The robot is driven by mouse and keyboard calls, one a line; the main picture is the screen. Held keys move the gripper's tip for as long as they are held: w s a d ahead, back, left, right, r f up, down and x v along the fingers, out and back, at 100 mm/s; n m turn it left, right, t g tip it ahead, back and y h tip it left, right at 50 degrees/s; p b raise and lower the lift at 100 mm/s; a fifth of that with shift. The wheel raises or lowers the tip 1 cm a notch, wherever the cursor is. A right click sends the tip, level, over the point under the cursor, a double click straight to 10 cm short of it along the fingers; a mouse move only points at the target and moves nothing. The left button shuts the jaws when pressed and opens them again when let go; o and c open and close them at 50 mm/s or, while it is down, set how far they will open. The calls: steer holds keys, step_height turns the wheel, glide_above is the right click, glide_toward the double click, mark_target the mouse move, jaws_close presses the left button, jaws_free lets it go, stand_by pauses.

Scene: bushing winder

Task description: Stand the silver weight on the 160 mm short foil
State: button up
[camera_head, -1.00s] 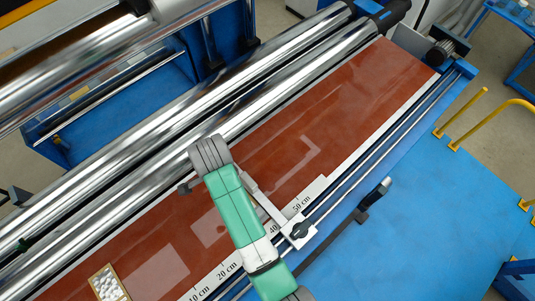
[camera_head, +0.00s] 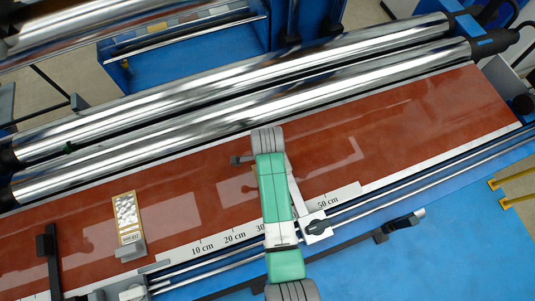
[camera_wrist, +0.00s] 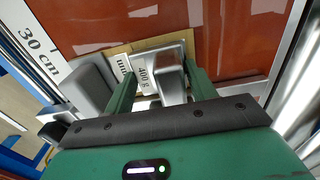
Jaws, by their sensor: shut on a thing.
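My gripper (camera_wrist: 162,88) has its two green fingers on either side of the silver weight (camera_wrist: 160,72) and is shut on it. The weight has a sloped top and a mark ending in "g". A tan foil card (camera_wrist: 120,52) with "mm" print lies under or just behind it; I cannot read its length or tell whether the weight touches it. A grey block (camera_wrist: 90,85) sits beside the weight, to its left. In the head view, my green arm hides the gripper, weight and this card, near the 30 cm mark.
Another card (camera_head: 127,215) with shiny silver patches lies left on the red-brown table (camera_head: 180,200), a grey block (camera_head: 130,249) at its lower end. A white slider (camera_head: 316,228) sits on the scale rail right of my arm. Chrome rollers (camera_head: 240,100) run behind.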

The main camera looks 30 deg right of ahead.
steer(key=shift+f, duration=0.15)
steer(key=o, duration=1.4)
step_height(320, 180, up, 12)
steer(key=shift+r+p, duration=0.15)
steer(key=shift+p, duration=0.2)
steer(key=shift+w, duration=0.1)
